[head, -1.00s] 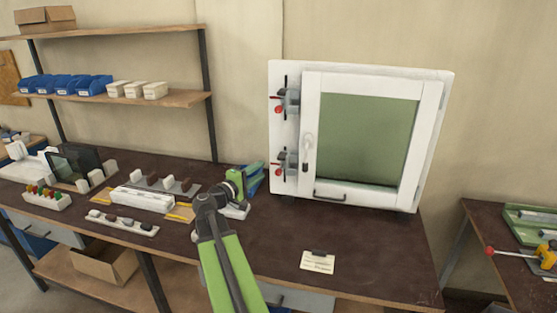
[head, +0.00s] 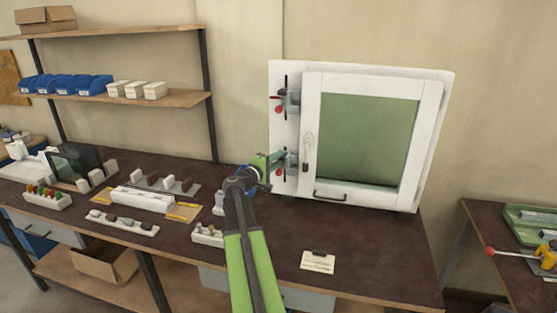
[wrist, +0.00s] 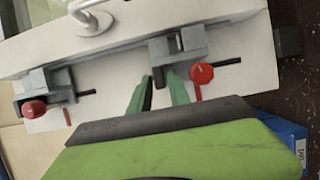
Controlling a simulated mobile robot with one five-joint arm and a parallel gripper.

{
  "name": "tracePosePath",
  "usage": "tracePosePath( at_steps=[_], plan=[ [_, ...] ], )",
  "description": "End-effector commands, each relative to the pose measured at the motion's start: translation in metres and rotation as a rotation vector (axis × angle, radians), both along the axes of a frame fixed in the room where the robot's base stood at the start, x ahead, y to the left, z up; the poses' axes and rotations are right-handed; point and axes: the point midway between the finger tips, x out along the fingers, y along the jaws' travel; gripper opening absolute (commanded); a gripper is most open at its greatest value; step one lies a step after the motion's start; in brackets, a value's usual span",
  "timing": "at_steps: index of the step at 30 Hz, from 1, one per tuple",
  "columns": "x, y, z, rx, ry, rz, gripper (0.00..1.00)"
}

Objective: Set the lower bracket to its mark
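The lower bracket (head: 292,163) is a grey clamp with a red knob on the left strip of the white framed panel (head: 312,130). In the wrist view the lower bracket (wrist: 190,45) is on the right, its red knob (wrist: 201,73) beside my right finger. My gripper (head: 281,157) is at this bracket, its green fingers partly hiding it in the head view. A short red line (wrist: 67,116) shows near the upper bracket (wrist: 45,92). The lower bracket's mark is not clear.
Small blocks on a rack (head: 208,235) and a long white block (head: 142,199) lie left on the bench. A card (head: 318,262) lies at the front. The bench right of my arm is mostly clear.

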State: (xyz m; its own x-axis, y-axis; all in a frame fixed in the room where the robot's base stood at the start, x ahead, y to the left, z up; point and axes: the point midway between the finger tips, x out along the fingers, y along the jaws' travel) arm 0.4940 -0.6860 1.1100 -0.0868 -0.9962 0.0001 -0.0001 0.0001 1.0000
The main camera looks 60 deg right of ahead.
Motion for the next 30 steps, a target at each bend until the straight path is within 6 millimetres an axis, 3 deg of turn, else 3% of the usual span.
tracePosePath(
  at_steps=[5,30],
  plan=[
    [0.0,0.0001,0.0,0.0,0.0,0.0,0.0],
    [0.0001,0.0002,0.0001,0.0,0.0,0.0,0.0]
  ],
)
